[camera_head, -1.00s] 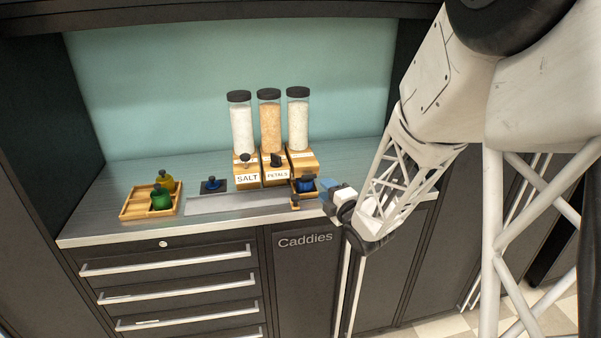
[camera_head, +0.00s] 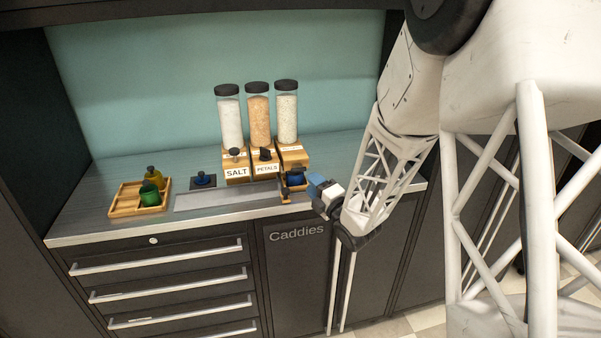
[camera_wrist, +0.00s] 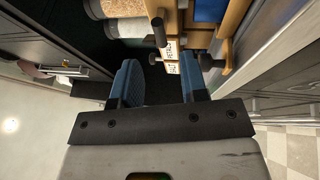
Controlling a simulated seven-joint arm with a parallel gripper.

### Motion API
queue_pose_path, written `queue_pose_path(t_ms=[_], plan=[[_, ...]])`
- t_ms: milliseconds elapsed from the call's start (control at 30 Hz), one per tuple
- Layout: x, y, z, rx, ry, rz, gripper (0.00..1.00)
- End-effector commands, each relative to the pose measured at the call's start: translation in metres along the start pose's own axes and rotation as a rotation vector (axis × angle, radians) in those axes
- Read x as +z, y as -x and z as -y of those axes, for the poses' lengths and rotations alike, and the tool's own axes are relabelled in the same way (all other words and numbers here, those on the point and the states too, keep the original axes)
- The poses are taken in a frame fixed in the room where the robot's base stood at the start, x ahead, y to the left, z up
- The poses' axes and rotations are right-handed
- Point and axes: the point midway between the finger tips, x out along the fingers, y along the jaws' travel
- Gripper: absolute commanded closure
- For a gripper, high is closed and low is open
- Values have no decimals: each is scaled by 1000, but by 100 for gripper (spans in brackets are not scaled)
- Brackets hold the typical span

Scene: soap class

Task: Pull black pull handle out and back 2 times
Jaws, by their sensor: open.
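Three clear dispensers with black lids stand on wooden bases at the back of the counter. The base marked SALT has a dark knob (camera_head: 234,153), and the one marked PETALS has a black handle (camera_head: 265,154). The third base's front is partly hidden behind the wooden holder. In the wrist view, a dark cylindrical handle (camera_wrist: 159,31) lies ahead of the fingers, near the sideways labels; I cannot tell which base it belongs to. My gripper (camera_head: 315,184) is at the counter's front right, by the wooden holder. Its blue fingers (camera_wrist: 161,88) are apart, with nothing seen between them.
A wooden holder (camera_head: 285,197) with a blue jar (camera_head: 295,178) stands close to my gripper. A wooden tray (camera_head: 123,205) holds green and yellow bottles at left.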

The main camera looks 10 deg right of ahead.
Motion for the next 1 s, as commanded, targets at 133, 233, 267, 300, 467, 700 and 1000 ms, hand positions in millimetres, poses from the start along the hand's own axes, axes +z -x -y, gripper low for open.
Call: queue_pose_path(t_ms=[133, 233, 267, 300, 467, 700, 1000], plan=[[-1, -16, 0, 0, -1, -2, 60], [0, -28, 0, 0, 0, -2, 60], [0, -31, 0, 0, 0, -2, 60], [-1, -36, 1, -1, 0, -1, 60], [0, -52, 0, 1, 1, -1, 60], [0, -65, 1, -2, 0, 0, 60], [0, -66, 0, -1, 0, 0, 60]])
